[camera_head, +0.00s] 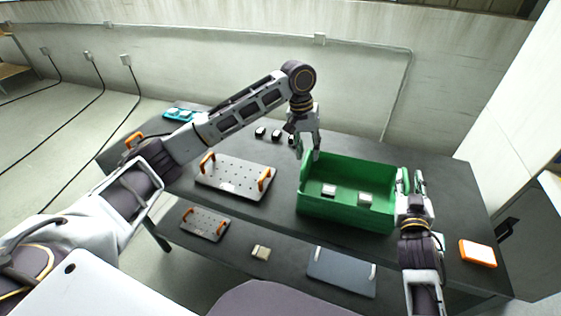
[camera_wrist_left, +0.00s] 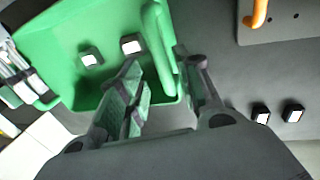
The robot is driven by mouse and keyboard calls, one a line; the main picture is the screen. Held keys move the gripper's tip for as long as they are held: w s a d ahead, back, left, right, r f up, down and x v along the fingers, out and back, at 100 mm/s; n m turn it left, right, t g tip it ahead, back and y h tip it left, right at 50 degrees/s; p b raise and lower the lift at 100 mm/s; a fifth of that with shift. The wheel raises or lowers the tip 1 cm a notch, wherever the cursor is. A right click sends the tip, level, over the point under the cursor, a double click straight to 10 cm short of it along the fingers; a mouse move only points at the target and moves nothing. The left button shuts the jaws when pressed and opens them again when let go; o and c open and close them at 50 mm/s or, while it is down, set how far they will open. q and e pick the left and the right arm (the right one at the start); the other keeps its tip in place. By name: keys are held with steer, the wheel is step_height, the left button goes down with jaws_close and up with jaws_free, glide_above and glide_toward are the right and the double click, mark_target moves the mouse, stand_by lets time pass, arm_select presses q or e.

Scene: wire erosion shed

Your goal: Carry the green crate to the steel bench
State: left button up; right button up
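The green crate (camera_head: 345,212) stands on a dark table (camera_head: 455,195) in the head view, with two small pale-topped blocks inside. My left gripper (camera_head: 307,147) is at the crate's left wall. In the left wrist view, its open fingers (camera_wrist_left: 168,85) straddle the crate's rim (camera_wrist_left: 158,40), one inside and one outside, with gaps beside the wall. My right gripper (camera_head: 411,184) is at the crate's right wall, its fingers upright around or beside the rim. Whether it grips the wall cannot be told. I cannot tell which surface is the steel bench.
A perforated plate with orange handles (camera_head: 235,180) lies left of the crate. Small dark blocks (camera_head: 276,134) sit behind it. An orange-edged white block (camera_head: 477,253) lies at the right. A lower shelf holds a smaller plate (camera_head: 205,223), a pale block (camera_head: 261,252) and a grey-blue plate (camera_head: 341,271).

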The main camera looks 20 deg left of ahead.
arm_select(q)
steer(key=shift+a+r, duration=0.2)
steer(key=shift+r, duration=0.55)
steer(key=shift+a+r, duration=0.15)
steer(key=shift+r, duration=0.65)
steer(key=shift+a+r, duration=0.2)
steer(key=shift+r, duration=0.55)
arm_select(e)
steer(key=shift+s, duration=0.1)
steer(key=s, duration=1.1)
steer(key=shift+s+d, duration=0.35)
steer(key=shift+d, duration=0.05)
arm_select(q)
steer(key=shift+s, duration=0.1)
arm_select(e)
steer(key=shift+s, duration=0.1)
